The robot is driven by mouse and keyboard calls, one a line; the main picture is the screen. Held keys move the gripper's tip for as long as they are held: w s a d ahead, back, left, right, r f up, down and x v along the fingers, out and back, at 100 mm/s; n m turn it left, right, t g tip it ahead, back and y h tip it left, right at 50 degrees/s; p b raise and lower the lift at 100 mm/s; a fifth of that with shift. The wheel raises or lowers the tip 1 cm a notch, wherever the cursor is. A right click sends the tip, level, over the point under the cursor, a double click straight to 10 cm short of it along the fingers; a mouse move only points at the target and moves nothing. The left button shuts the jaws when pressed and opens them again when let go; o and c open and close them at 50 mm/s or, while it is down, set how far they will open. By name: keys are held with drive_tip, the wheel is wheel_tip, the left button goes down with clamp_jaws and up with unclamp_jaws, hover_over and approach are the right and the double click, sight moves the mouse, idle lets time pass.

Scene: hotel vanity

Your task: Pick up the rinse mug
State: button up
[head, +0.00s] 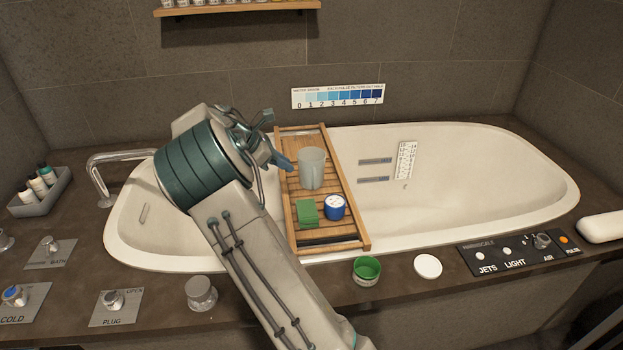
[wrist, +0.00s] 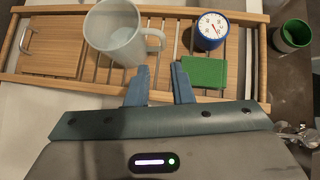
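The rinse mug is a pale, translucent grey mug (head: 312,168) standing upright on the wooden bath tray (head: 349,223). It also shows in the wrist view (wrist: 115,32), with its handle (wrist: 155,40) pointing right. My gripper (wrist: 159,75) has its two blue fingers apart, with nothing between them. In the head view, my arm hides most of my gripper, and a blue finger (head: 283,162) shows left of the mug.
A blue round clock-like item (wrist: 211,30) and a green block (wrist: 204,72) sit right of the mug on the tray. The tray spans a white bathtub (head: 480,190). A green-lined cup (head: 367,270) and a white disc (head: 428,266) stand on the front ledge.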

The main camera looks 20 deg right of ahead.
sight(315, 179)
drive_tip(key=b+x, duration=0.2)
drive_tip(key=x, duration=0.6)
drive_tip(key=b+x, duration=0.2)
drive_tip(key=x, duration=0.3)
drive_tip(key=shift+s, duration=0.2)
clamp_jaws()
drive_tip(key=shift+r, duration=0.1)
